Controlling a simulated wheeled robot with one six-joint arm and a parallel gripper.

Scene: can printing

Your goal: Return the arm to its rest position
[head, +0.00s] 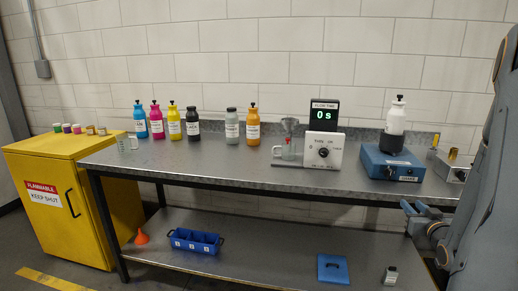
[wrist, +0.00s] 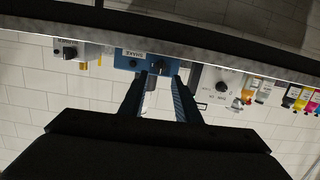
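My arm (head: 485,170) stands at the right edge of the head view, in front of the bench. My gripper (head: 415,207) is low at the bench's front edge, below the blue shaker. The wrist view is upside down and shows my gripper (wrist: 160,80) with its two dark fingers apart. Nothing is held between them; the white bottle (wrist: 149,102) shows in the gap, farther back. In the head view that white bottle (head: 395,122) with a black cap stands upright on the blue shaker (head: 390,164).
The metal bench (head: 240,178) holds several ink bottles (head: 172,121), a beaker (head: 127,144) and a flow timer (head: 323,150) reading 0 s. A yellow cabinet (head: 60,205) stands left.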

